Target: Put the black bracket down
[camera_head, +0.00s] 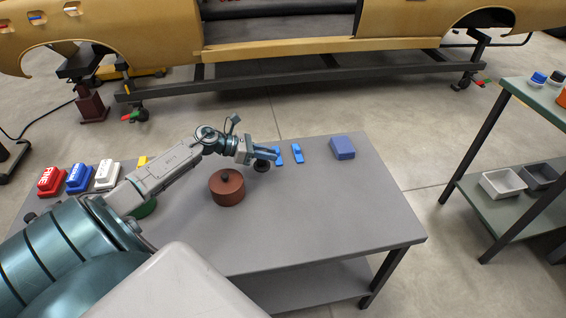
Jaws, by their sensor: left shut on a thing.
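My left gripper (267,153) reaches in from the left over the grey table (330,215). It is shut on a small dark piece, the black bracket (262,166), which shows just under the fingers. The bracket's shape is too small to make out, and I cannot tell whether it touches the table top. My right gripper is not in view.
Small blue pieces (297,154) and a blue box (342,147) lie right of the gripper. A brown round pot (227,187) stands nearer. Red (51,181), blue and white blocks stand at the left. The table's right part is clear.

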